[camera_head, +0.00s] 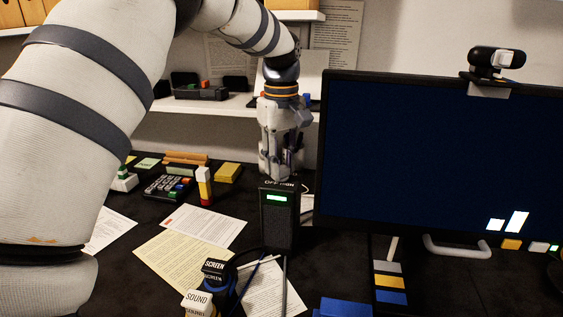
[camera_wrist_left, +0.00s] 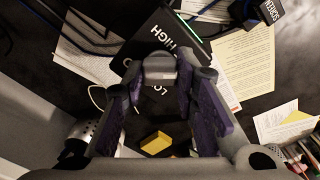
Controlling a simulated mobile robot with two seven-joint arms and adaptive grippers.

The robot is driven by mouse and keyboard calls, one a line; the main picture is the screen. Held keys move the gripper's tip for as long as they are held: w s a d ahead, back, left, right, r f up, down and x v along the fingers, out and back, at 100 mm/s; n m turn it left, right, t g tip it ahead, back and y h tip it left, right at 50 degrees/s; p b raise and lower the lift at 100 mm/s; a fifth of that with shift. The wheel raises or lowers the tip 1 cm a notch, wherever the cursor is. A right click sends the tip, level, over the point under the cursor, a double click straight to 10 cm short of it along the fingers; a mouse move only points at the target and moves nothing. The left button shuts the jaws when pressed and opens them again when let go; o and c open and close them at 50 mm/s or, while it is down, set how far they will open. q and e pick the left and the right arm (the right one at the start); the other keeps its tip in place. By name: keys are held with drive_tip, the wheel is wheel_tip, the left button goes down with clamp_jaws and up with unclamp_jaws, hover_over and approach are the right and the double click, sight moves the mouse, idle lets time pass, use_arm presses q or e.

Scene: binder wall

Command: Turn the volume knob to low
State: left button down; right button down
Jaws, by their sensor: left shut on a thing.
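The black speaker box (camera_head: 279,222) stands upright on the desk, with a lit green display on its front. My left gripper (camera_head: 281,172) reaches down from above to its top and is shut on the volume knob, which the fingers mostly hide in the head view. In the left wrist view a grey part that looks like the knob (camera_wrist_left: 160,66) sits between the fingertips. The white word HIGH shows on the box top (camera_wrist_left: 168,22) beside it, and a partly covered LO shows nearer the fingers. The knob's exact pointing direction is hidden. My right gripper is not in view.
A large monitor (camera_head: 425,150) stands close to the right of the box. Papers (camera_head: 187,262), the SCREEN plug (camera_head: 214,268) and the SOUND plug (camera_head: 197,301) lie in front to the left. A calculator-like keypad (camera_head: 168,187) sits behind left. A shelf (camera_head: 200,104) is behind.

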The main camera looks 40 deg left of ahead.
use_arm(q)
drive_tip(key=shift+m, duration=0.3)
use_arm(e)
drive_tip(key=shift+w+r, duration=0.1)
use_arm(q)
drive_tip(key=m+p, duration=0.1)
drive_tip(key=m, duration=0.1)
drive_tip(key=shift+r+m, duration=0.2)
drive_tip(key=shift+m, duration=0.2)
drive_tip(key=m, duration=0.3)
drive_tip(key=shift+f+p, duration=0.1)
drive_tip(key=shift+p, duration=0.2)
drive_tip(key=m, duration=0.6)
drive_tip(key=shift+f, duration=0.1)
drive_tip(key=m, duration=0.5)
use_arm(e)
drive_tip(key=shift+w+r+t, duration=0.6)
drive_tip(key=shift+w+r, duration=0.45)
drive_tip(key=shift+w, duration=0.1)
use_arm(q)
drive_tip(key=shift+m, duration=0.3)
drive_tip(key=c, duration=1.3)
unclamp_jaws()
